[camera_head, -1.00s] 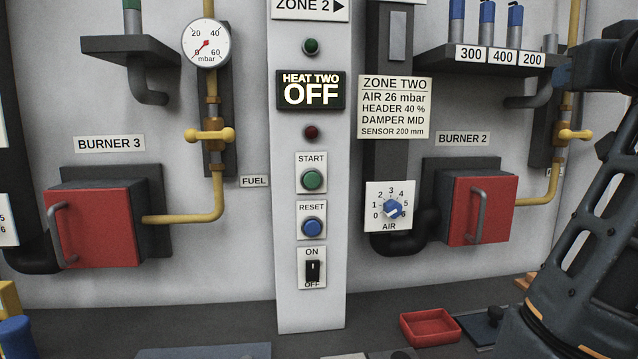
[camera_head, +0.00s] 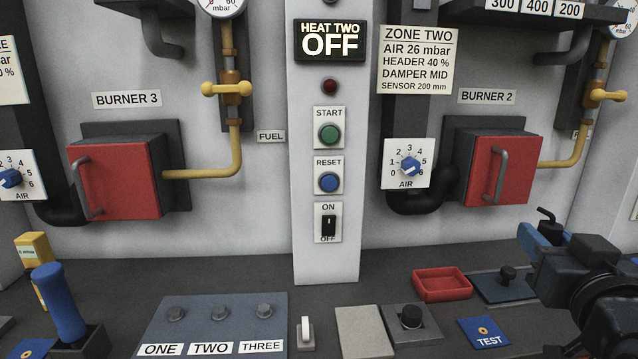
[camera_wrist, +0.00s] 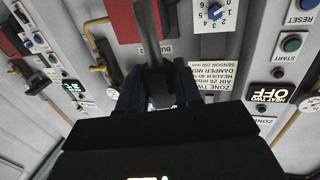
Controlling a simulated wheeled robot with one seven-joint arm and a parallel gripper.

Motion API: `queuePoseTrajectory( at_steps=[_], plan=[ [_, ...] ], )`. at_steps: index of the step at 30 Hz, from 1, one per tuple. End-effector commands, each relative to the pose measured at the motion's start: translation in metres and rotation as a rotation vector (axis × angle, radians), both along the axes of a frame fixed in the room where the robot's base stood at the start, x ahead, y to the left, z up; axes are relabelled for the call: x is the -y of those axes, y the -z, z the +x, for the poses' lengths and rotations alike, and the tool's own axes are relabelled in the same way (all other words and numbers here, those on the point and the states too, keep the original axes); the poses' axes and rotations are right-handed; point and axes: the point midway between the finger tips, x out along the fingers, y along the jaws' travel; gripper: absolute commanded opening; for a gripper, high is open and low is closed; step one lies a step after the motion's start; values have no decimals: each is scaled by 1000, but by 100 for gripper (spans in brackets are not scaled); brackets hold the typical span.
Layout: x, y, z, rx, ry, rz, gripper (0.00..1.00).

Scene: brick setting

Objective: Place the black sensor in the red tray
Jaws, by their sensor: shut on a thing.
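The red tray (camera_head: 442,297) sits on the dark bench below burner 2 and looks empty. My gripper (camera_head: 540,238) is at the right of the head view, to the right of the tray and apart from it. It is shut on a dark piece, the black sensor (camera_head: 548,214), whose short bent end shows above the fingers. In the wrist view, my gripper (camera_wrist: 156,88) has a dark bar of the sensor (camera_wrist: 148,35) between its fingers. The rest of the sensor is hidden by the fingers and wrist.
A dark plate with a black knob (camera_head: 507,275) lies between the tray and my gripper. Another knob plate (camera_head: 411,318), a grey plate (camera_head: 364,332) and a blue TEST plate (camera_head: 485,332) lie in front. Burner 2's red door (camera_head: 503,172) stands behind.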

Motion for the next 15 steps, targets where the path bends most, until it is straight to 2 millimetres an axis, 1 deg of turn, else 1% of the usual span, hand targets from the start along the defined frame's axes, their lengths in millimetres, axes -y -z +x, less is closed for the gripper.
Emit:
queuePoseTrajectory(
  at_steps=[1, 5, 6, 8, 9, 11, 12, 15],
  plan=[
    [-5, 21, -3, -12, -12, -3, 3],
    [-18, 71, -10, -14, -40, -3, 3],
    [-22, 90, -13, -16, -49, -2, 3],
    [-30, 121, -17, -18, -67, -2, 3],
    [-35, 142, -20, -18, -78, -1, 3],
    [-43, 173, -24, -16, -94, 1, 3],
    [-49, 193, -27, -16, -107, 2, 3],
    [-61, 237, -33, -12, -132, 3, 3]
  ],
)
